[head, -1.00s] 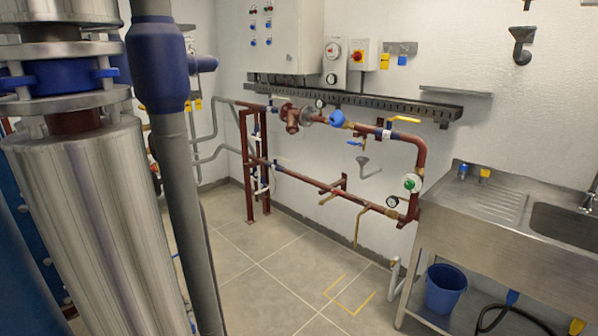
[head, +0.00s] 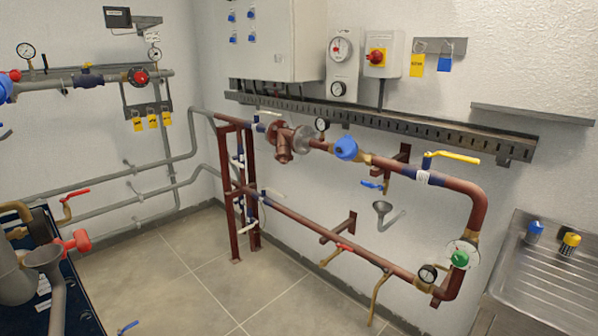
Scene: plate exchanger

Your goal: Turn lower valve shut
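A red-brown pipe loop runs along the wall. Farther left on the lower pipe is a valve with a pale lever (head: 273,193). The upper pipe (head: 400,168) has a yellow lever (head: 455,156), in line with the pipe, and a blue-handled valve (head: 373,185) hangs below it. Which of the lower valves is meant, I cannot tell. My gripper is not in view.
A steel sink (head: 545,275) stands at the right. A red-brown frame (head: 229,180) supports the pipes at the left. The tiled floor (head: 195,260) between is clear.

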